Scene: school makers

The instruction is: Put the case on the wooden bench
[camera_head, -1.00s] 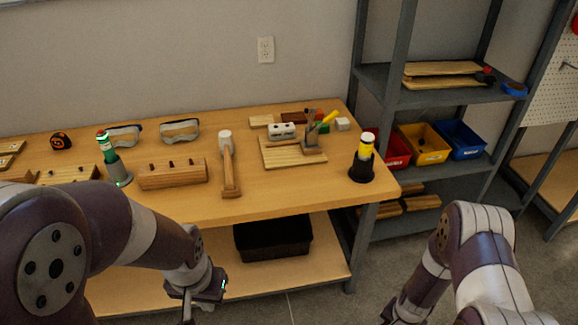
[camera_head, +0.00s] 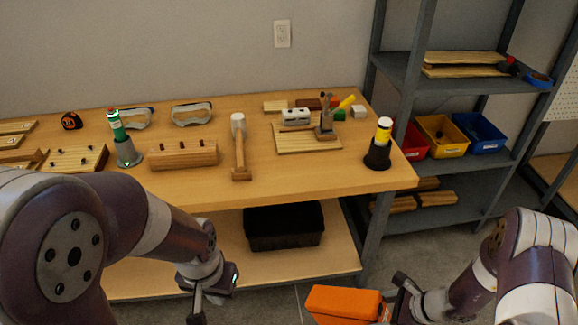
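The orange case (camera_head: 343,305) is at the bottom edge of the head view, low in front of the bench, and its lower part is cut off. My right gripper (camera_head: 391,301) is at the case's right end and seems shut on it, with the fingers partly hidden. The wooden bench (camera_head: 290,180) stands ahead, above and beyond the case. My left gripper (camera_head: 208,298) hangs in front of the bench's lower shelf with nothing seen in it. Its finger gap does not show clearly.
The bench top holds a mallet (camera_head: 239,150), a wooden block (camera_head: 183,156), a green-handled tool in a stand (camera_head: 122,145), goggles (camera_head: 192,114) and a yellow tool in a dark holder (camera_head: 378,152). The front middle-right of the top is clear. A black bin (camera_head: 285,227) sits below. Grey shelving (camera_head: 400,75) stands right.

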